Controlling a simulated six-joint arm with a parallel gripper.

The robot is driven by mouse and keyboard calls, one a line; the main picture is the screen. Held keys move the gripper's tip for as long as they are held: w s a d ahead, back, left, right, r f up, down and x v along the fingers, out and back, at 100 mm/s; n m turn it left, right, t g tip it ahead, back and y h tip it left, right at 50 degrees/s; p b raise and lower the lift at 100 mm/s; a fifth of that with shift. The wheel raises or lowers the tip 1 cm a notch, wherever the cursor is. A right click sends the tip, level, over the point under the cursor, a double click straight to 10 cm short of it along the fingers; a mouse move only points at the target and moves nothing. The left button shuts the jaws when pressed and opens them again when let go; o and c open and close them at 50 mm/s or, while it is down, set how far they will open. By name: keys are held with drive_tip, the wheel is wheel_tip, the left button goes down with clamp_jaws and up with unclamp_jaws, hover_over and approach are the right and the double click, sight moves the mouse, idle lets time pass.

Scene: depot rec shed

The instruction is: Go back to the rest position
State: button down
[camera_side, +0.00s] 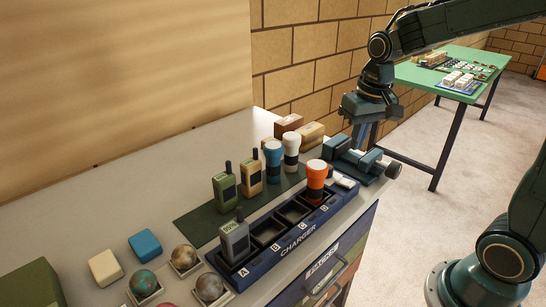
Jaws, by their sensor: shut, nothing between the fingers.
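My gripper (364,140) points down at the far right end of the workbench, its fingers shut and empty. Its tips are close to the teal vise (352,160) in the picture; I cannot tell whether they touch it. My arm reaches in from the upper right.
The charger (262,262) holds a grey radio (234,240) and an orange torch (316,178). Two radios and two torches stand on the dark green mat (200,224). Brown blocks (309,133) lie behind, near the brick wall. A green table (440,95) stands farther back.

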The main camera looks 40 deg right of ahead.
drive_tip(key=s+a+r+n+t, duration=0.2)
drive_tip(key=s+a, duration=0.1)
drive_tip(key=s, duration=0.4)
drive_tip(key=s+a+r+n+t, duration=0.2)
drive_tip(key=s+a+r, duration=0.1)
drive_tip(key=s, duration=0.5)
drive_tip(key=shift+a, duration=0.2)
